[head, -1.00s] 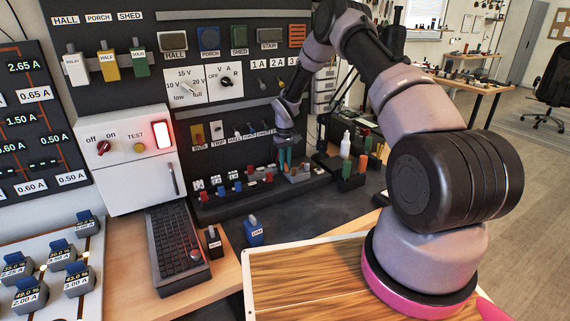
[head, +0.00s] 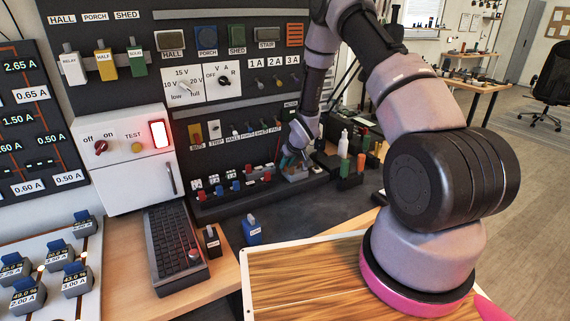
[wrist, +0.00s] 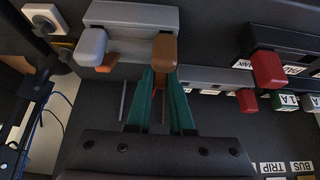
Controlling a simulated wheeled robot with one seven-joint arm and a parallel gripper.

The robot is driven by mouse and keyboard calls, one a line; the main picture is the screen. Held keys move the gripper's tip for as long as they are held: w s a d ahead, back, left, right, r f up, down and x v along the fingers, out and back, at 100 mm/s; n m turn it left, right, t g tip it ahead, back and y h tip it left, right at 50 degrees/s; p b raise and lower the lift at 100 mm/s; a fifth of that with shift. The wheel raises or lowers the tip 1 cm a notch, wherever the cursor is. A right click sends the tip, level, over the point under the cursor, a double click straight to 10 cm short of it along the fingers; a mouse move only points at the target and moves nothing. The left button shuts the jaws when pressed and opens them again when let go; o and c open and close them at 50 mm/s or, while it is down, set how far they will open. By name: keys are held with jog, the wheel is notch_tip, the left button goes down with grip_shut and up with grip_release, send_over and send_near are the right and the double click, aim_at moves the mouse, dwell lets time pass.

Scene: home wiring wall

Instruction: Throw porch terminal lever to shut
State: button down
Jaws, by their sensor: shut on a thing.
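In the wrist view, a grey terminal block (wrist: 130,18) carries a light grey lever (wrist: 91,46) and a brown-orange lever (wrist: 165,50). My gripper (wrist: 163,78) has teal fingers, shut on the brown-orange lever, whose rounded end shows between and just past the fingertips. In the head view my gripper (head: 287,160) is down at the grey terminal block (head: 296,175) on the lower ledge, and my wrist hides part of it. No porch label on this block is readable.
Red-levered dark blocks (wrist: 266,68) stand beside it in the wrist view. Green and orange cylinders (head: 361,162) and a white bottle (head: 343,143) stand right of the gripper in the head view. The dark mat (head: 300,212) in front is mostly clear.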

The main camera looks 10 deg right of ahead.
jog(key=shift+s+f+t, duration=0.1)
jog(key=shift+s+t, duration=0.15)
jog(key=shift+t, duration=0.15)
jog(key=c, duration=1.1)
grip_release()
jog(key=v, duration=1)
jog(key=shift+s+d+r, duration=0.25)
jog(key=shift+d+r, duration=0.05)
